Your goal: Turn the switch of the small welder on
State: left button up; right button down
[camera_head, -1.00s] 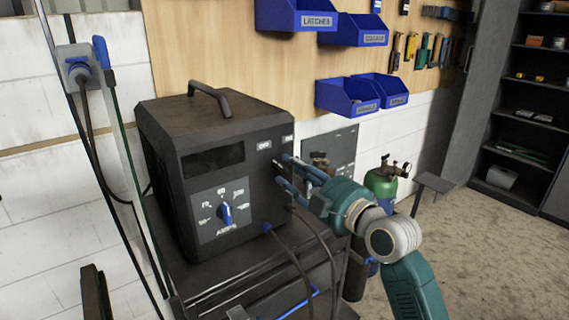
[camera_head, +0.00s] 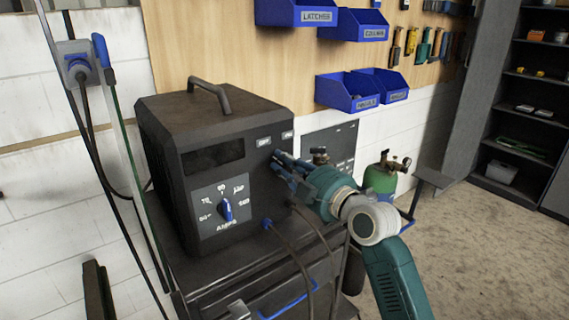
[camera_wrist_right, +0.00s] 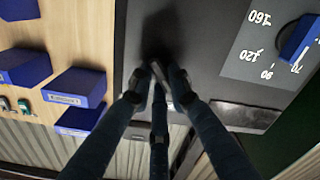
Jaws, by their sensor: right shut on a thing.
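The small welder (camera_head: 165,130) is a dark box with a handle on top, standing on a cart. Its front has a dark display, a blue amps knob (camera_head: 227,209) on a grey dial plate, and two small labels near the upper right corner. My right gripper (camera_head: 277,162) is at the front panel just below these labels. In the wrist view its fingers (camera_wrist_right: 160,78) come together against the dark panel. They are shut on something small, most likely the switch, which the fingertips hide. Its position cannot be read. My left gripper is not in view.
The cart (camera_head: 200,275) carries the welder, and cables hang from the front. A green gas cylinder (camera_head: 380,180) stands behind my right arm. Blue bins (camera_head: 347,92) hang on the wall above. Dark shelves (camera_head: 520,110) stand at right, with open floor before them.

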jog(key=shift+w+d+f+m+p, duration=0.1)
jog(key=shift+m+p, duration=1.1)
jog(key=shift+m, duration=1.45)
jog(key=shift+w+d+f+m+p, duration=0.1)
jog(key=shift+m+p, duration=1.15)
jog(key=shift+m, duration=1.35)
jog(key=shift+d+f+m+p, duration=0.1)
jog(key=shift+m+p, duration=1.1)
jog(key=shift+m, duration=1.45)
jog(key=c, duration=1.6)
grip_release()
